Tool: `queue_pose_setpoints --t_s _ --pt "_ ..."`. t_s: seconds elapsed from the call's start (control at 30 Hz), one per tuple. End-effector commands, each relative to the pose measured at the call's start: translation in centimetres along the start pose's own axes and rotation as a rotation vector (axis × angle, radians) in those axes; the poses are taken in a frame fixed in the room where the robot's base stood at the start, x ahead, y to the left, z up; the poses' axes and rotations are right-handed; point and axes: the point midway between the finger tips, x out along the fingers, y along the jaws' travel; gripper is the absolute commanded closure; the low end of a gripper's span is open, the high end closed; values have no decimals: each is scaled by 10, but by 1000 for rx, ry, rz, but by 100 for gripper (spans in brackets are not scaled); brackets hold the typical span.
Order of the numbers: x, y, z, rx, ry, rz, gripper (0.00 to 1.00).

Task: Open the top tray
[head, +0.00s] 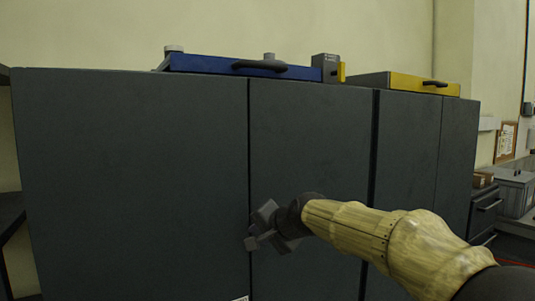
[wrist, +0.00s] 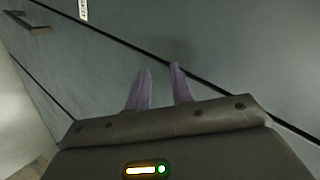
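A blue tray (head: 205,64) with a dark curved handle (head: 260,66) on its front lies on top of the grey cabinet (head: 130,170). A yellow-fronted tray (head: 405,83) with a smaller dark handle (head: 435,84) sits farther right on the same top. I cannot tell from the pictures which one is the top tray. My gripper (head: 257,228) is in front of the cabinet, well below the blue tray. In the wrist view my gripper (wrist: 160,70) has its two purple fingers apart, with nothing between them. Neither tray shows in the wrist view.
The cabinet's flat front panels, split by dark vertical seams, stand behind my gripper. A grey and yellow block (head: 328,68) stands at the blue tray's right end. A bar handle (wrist: 30,22) shows in the wrist view. A drawer unit (head: 484,208) and a grey box (head: 515,193) stand at the right.

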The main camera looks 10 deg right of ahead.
Motion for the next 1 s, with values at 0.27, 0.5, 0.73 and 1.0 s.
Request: queue_pose_setpoints --t_s 0.27,0.5,0.73,1.0 --pt "-82 -83 -74 200 106 -248 77" --pt "-208 -153 -131 370 184 -527 77" --pt "-295 -188 -147 446 205 -697 77" --pt "-300 -194 -144 450 197 -713 77"
